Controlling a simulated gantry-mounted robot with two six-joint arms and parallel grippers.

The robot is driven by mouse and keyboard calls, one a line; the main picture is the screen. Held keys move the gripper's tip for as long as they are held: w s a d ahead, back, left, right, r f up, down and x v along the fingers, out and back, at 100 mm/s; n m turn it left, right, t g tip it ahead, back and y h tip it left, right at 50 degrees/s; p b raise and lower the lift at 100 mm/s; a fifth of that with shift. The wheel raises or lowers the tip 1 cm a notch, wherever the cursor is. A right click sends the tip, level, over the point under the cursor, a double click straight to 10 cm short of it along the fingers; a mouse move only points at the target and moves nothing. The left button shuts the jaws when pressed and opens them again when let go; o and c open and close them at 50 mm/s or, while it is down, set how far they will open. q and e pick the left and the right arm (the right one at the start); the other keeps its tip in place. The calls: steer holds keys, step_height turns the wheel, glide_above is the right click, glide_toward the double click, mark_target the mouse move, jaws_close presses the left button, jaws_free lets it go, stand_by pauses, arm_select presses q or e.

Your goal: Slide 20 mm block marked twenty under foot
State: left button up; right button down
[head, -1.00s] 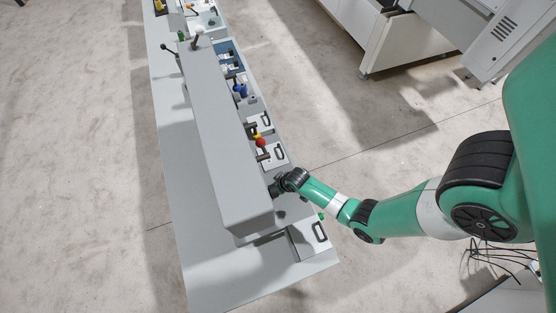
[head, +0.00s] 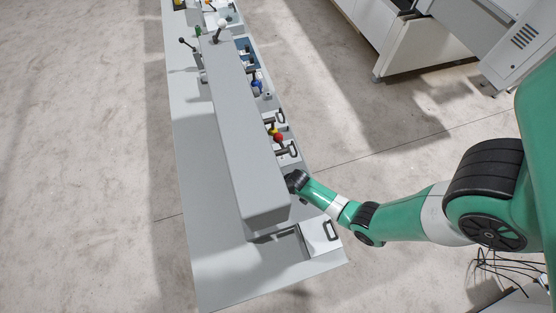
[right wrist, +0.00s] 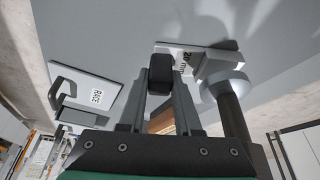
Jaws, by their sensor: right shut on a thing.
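The block marked "20 mm" (right wrist: 183,61) shows in the right wrist view as a pale plate with a printed label, just beyond my fingertips. My right gripper (right wrist: 160,74) is shut at a dark piece in front of the block. A grey foot-like piece (right wrist: 220,65) with a round pale collar on a dark rod stands at the block's right end and overlaps it in this view. I cannot tell whether the block is beneath it. In the head view my right wrist (head: 297,181) reaches the machine beam's right side; the fingers are hidden there. My left gripper is not in view.
The long grey machine beam (head: 245,150) lies over the pale table (head: 215,260). A plate with a dark handle (head: 325,234) lies near the table's front end; a handled plate labelled RACE (right wrist: 97,95) shows in the wrist view. A red knob (head: 278,138) stands along the right side.

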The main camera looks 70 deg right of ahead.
steer(key=shift+f, duration=0.2)
stand_by(0.5)
steer(key=c, duration=0.5)
jaws_free()
steer(key=shift+s+r, duration=0.1)
steer(key=shift+r, duration=0.2)
steer(key=s+a, duration=0.2)
steer(key=s, duration=0.1)
steer(key=s+a, duration=0.2)
steer(key=s, duration=0.2)
steer(key=s+a, duration=0.2)
steer(key=s, duration=0.1)
steer(key=shift+s+r+b, duration=0.25)
steer(key=shift+s+b, duration=0.15)
